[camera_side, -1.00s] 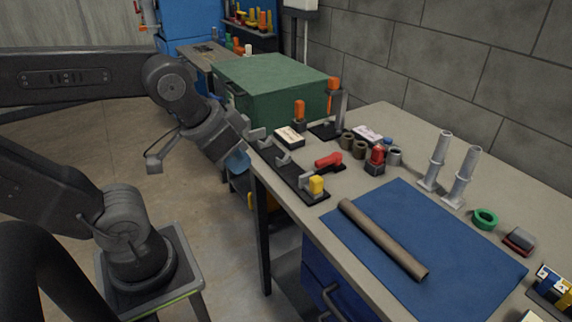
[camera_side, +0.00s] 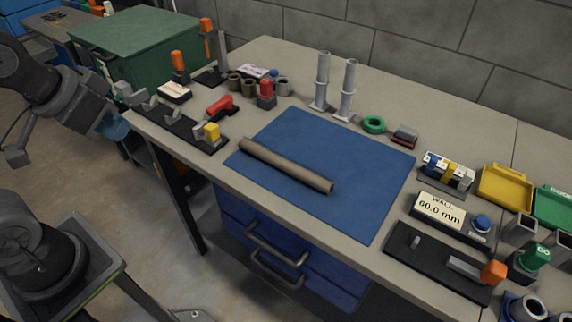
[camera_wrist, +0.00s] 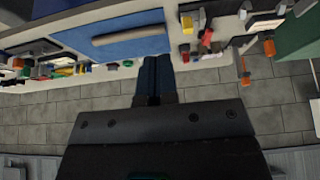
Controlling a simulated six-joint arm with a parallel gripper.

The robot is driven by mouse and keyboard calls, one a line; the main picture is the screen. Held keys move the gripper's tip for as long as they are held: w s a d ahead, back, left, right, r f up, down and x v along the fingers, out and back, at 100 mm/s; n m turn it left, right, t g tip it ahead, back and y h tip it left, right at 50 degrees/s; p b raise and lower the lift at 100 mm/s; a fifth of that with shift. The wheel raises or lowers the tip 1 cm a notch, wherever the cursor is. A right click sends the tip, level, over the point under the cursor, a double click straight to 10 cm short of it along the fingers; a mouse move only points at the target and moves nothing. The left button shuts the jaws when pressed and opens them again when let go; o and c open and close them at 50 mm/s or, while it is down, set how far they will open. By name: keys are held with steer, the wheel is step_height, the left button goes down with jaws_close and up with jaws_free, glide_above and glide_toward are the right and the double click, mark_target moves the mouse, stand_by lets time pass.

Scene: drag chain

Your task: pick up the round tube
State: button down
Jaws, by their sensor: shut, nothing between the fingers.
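The round tube (camera_side: 285,165), a long brown-grey cylinder, lies on the blue mat (camera_side: 345,190) near its front left edge. The tube also shows in the wrist view (camera_wrist: 128,35), lying across the mat above the fingers. My gripper (camera_side: 117,128) is off the bench's left end in the side view, well apart from the tube. Its two blue fingers are together and empty in the wrist view (camera_wrist: 154,72). In the side view the fingertips are partly unclear.
Two upright grey tubes (camera_side: 336,88) stand behind the mat. A black rack with a yellow block (camera_side: 211,132) and a red tool (camera_side: 220,106) lie left of it. The mat around the tube is clear.

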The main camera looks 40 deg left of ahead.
steer(key=c, duration=1.8)
jaws_free()
steer(key=o, duration=1.1)
steer(key=shift+c, duration=0.2)
steer(key=m+g, duration=0.6)
steer(key=m, duration=1.2)
glide_above(278, 157)
step_height(278, 157, down, 8)
steer(key=f, duration=0.8)
steer(key=shift+w+d, duration=0.2)
steer(key=shift+d, duration=0.05)
steer(key=shift+s+a+f, duration=0.1)
steer(key=shift+a+f, duration=0.05)
steer(key=shift+f, duration=1.2)
steer(key=shift+s+a+f, duration=0.1)
steer(key=shift+f, duration=1.2)
